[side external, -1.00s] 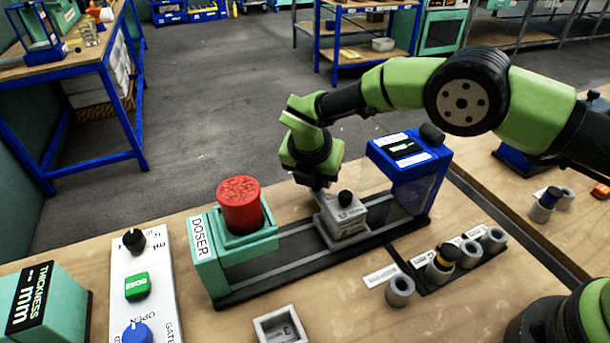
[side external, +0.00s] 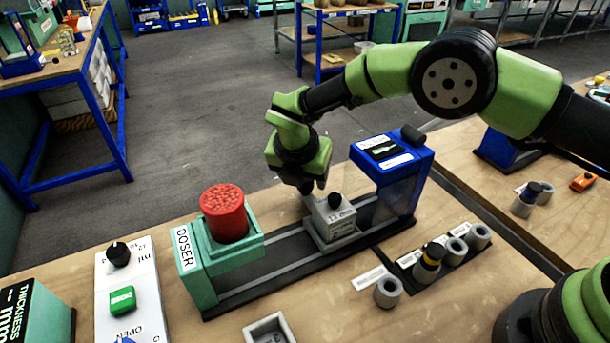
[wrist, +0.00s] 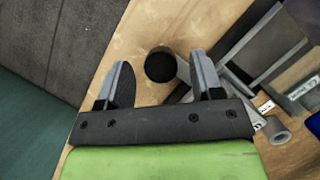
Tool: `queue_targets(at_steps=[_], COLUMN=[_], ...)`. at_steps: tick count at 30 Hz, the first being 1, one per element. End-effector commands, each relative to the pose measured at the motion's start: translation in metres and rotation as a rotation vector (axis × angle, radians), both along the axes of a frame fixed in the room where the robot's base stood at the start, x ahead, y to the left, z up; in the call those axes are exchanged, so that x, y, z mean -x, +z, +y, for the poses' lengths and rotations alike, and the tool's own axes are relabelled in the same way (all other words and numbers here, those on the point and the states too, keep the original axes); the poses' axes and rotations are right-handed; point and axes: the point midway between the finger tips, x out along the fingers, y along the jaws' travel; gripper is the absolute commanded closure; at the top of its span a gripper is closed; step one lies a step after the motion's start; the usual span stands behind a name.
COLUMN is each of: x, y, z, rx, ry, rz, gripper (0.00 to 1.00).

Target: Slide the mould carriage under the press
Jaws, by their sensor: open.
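The mould carriage (side external: 333,222) is a light grey block with a black knob (side external: 335,200) on top. It sits on a dark rail (side external: 272,270) between the green doser (side external: 205,270) and the blue press (side external: 400,170), close to the press but outside it. My gripper (side external: 308,188) is just behind and left of the knob, pointing down. I see no contact with the knob. The fingertips are small and dark in the side view.
A red hopper (side external: 223,212) stands on the doser. In front of the rail are several grey rings (side external: 388,292), a black-and-yellow piece (side external: 429,262) and a square grey tray (side external: 270,330). A control panel (side external: 125,290) is at left. The rail between doser and carriage is clear.

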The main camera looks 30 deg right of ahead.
Motion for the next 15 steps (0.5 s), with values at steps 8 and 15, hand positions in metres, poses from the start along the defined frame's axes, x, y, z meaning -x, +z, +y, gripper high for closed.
queue_targets(at_steps=[8,15], x=[0.015,0.022], y=[0.053,0.077], z=[0.016,0.023], rx=[-0.002,0.0], ry=[0.003,0.002], rz=[-0.005,-0.003], gripper=[0.4,0.4])
